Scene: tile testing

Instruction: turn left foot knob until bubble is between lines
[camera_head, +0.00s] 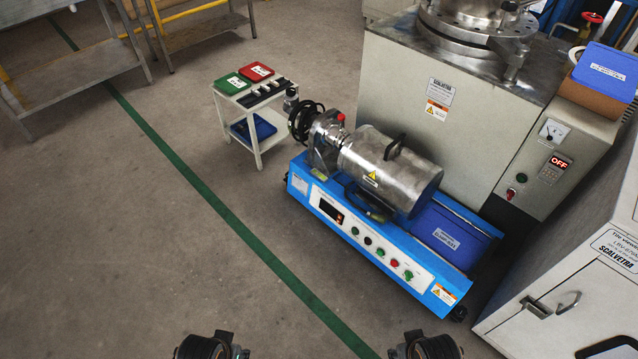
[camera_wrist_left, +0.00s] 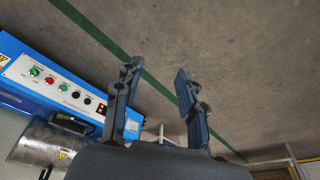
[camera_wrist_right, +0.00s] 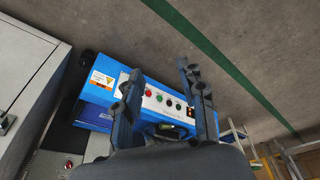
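The blue bench machine (camera_head: 375,245) stands on the floor in the middle of the head view, with a steel drum (camera_head: 392,170) on top. A dark foot or wheel (camera_head: 459,313) shows under its front right corner. I cannot make out a foot knob at its left end, a bubble or lines. My left gripper (camera_wrist_left: 158,72) is open and empty in the left wrist view, with bare floor between its fingers. My right gripper (camera_wrist_right: 160,68) is open and empty in the right wrist view, with the machine's front panel behind it. Only my forearms show in the head view.
A black handwheel (camera_head: 303,118) sits at the drum's left end. A small white cart (camera_head: 257,128) with red and green boxes stands behind it. A large grey machine (camera_head: 405,85) is behind, a white cabinet (camera_head: 575,290) at right. The floor at front left is clear.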

